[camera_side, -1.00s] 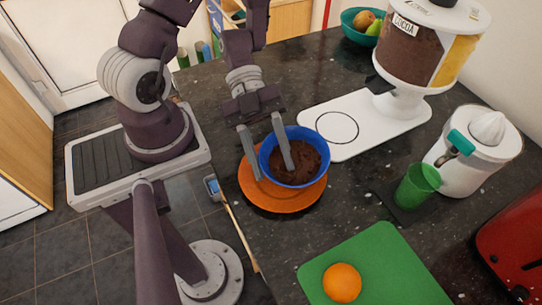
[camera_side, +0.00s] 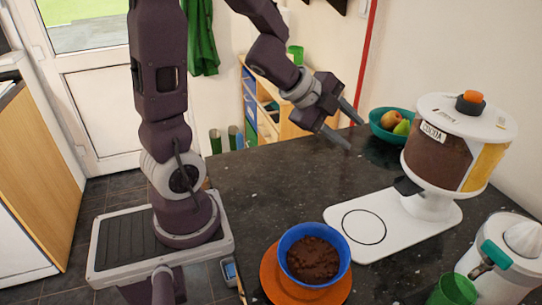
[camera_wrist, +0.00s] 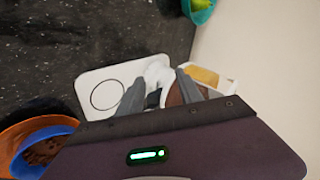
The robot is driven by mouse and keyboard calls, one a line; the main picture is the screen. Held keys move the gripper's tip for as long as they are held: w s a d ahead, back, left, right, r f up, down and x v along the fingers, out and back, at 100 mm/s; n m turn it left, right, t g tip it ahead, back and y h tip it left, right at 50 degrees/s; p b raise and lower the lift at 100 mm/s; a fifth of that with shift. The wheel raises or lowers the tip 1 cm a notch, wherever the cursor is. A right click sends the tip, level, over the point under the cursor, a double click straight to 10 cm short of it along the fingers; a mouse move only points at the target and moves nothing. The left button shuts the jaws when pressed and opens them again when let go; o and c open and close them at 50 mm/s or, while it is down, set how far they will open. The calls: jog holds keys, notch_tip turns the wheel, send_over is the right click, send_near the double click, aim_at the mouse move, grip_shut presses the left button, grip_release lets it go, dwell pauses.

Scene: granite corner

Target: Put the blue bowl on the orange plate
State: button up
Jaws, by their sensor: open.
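The blue bowl (camera_side: 289,241) holds brown cocoa-like contents and sits upright on the orange plate (camera_side: 272,280) near the front of the dark counter in the side view. In the wrist view, the blue bowl (camera_wrist: 27,168) and the orange plate (camera_wrist: 18,134) show partly at the lower left. My gripper (camera_side: 355,132) is open and empty, raised above the counter's back part, well away from the bowl. Its fingers also show in the wrist view (camera_wrist: 158,90), in front of the dispenser.
A cocoa dispenser (camera_side: 432,160) on a white base (camera_side: 365,255) stands to the right. A teal fruit bowl (camera_side: 380,126) is at the back. A green cup (camera_side: 455,290) and a white juicer (camera_side: 510,255) are at lower right. The counter's left part is clear.

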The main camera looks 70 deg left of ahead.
jog(key=s+a+r+n+y, duration=0.2)
jog(key=s+r+n+y, duration=0.3)
jog(key=s+r+n, duration=0.4)
jog(key=s+d+f+n+g+h, duration=0.3)
jog(key=s+d+n+g, duration=0.1)
jog(key=s+d, duration=0.6)
jog(key=shift+s+n+h, duration=0.3)
jog(key=shift+s+n, duration=0.55)
jog(key=shift+n, duration=0.05)
